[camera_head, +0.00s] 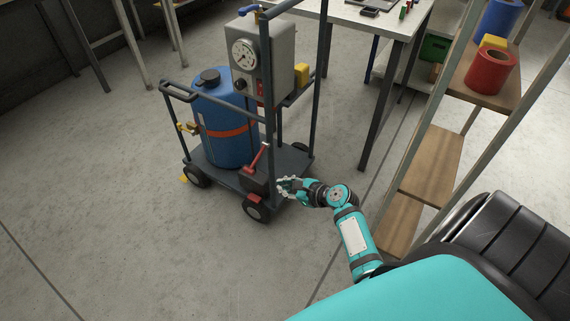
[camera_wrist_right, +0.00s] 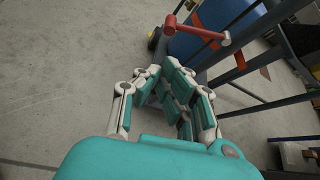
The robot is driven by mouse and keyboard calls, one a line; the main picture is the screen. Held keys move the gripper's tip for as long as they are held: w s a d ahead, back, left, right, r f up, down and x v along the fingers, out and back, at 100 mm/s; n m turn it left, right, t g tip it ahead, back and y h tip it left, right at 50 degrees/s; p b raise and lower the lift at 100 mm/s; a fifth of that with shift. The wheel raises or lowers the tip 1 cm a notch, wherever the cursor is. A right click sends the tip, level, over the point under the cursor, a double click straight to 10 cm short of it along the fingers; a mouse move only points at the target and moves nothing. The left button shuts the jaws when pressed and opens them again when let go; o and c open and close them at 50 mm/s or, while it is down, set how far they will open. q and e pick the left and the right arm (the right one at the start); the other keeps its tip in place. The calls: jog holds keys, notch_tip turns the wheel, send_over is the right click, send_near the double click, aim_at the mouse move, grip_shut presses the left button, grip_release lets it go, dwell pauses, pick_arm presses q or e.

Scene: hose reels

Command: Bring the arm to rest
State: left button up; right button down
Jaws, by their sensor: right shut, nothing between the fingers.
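My right gripper (camera_head: 284,188) is shut and empty. It is beside the near right corner of a dark cart (camera_head: 215,178), close to a red lever (camera_head: 257,158); I cannot tell whether it touches the cart. In the right wrist view my right gripper (camera_wrist_right: 172,72) has its fingers together, with the red lever (camera_wrist_right: 196,31) just beyond them. My right arm (camera_head: 352,236) reaches forward from my teal body. My left gripper is not in view.
The cart carries a blue tank (camera_head: 226,118) and a grey gauge box (camera_head: 262,65). A wooden shelf rack (camera_head: 432,160) stands close on the right, with a red reel (camera_head: 490,72) on it. A white table (camera_head: 362,20) is behind. The floor at left is clear.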

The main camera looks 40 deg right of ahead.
dwell(0.5)
jog(key=s+a+f+n+g+h, duration=0.1)
jog(key=s+a+f+n+g, duration=0.35)
jog(key=s+f+n, duration=0.55)
jog(key=s+a+f+n+g+h, duration=0.1)
jog(key=s+a+f+n+g, duration=0.3)
jog(key=s+f+n, duration=0.6)
jog(key=s+a+f+n+g+h, duration=0.1)
jog(key=s+a+f+n, duration=0.15)
jog(key=s+n, duration=0.35)
jog(key=s+a+f+n+g, duration=0.1)
jog(key=s+a+f+n, duration=0.1)
jog(key=s+f+n, duration=0.3)
pick_arm(q)
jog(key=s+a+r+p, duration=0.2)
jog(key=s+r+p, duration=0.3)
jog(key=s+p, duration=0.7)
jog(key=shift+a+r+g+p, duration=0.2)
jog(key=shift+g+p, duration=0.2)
jog(key=shift+p, duration=0.5)
pick_arm(e)
jog(key=s+d+r+n, duration=0.1)
jog(key=s+r, duration=0.5)
jog(key=s, duration=0.6)
jog(key=shift+s+d, duration=0.2)
jog(key=shift+d, duration=0.5)
